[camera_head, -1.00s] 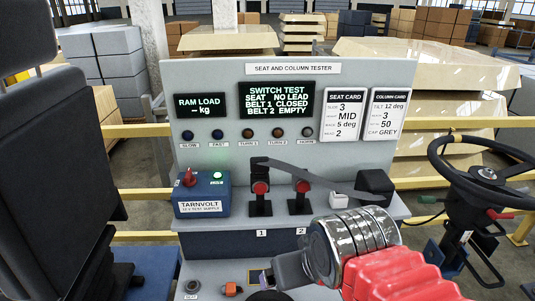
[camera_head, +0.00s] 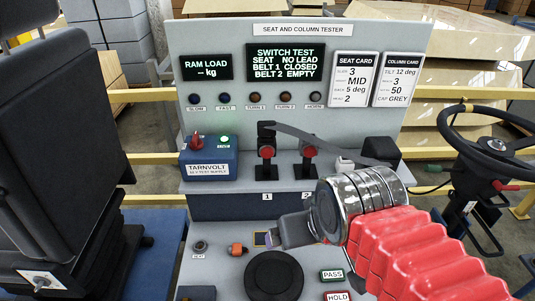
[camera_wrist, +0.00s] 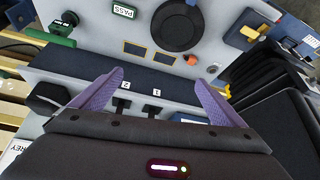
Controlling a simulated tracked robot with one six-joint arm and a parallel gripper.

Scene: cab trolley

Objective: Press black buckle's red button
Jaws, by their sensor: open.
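Two black buckles with red buttons stand upright on the tester's shelf: buckle 1 (camera_head: 267,165) above label 1, and buckle 2 (camera_head: 309,166) above label 2. A dark strap (camera_head: 335,142) runs from the top of buckle 1 to a black box at the right. The display (camera_head: 286,63) reads belt 1 closed, belt 2 empty. My gripper (camera_head: 272,238) is below and in front of the buckles, apart from them. In the wrist view my gripper (camera_wrist: 158,78) has its purple fingers wide apart and empty. Both buckles show there between the fingers, partly hidden by the gripper body.
The Tarnvolt supply box (camera_head: 209,163) stands left of the buckles. A black round pad (camera_head: 274,277) and an orange knob (camera_head: 237,249) lie on the lower deck. A black seat (camera_head: 65,110) is at left, a steering wheel (camera_head: 490,145) at right.

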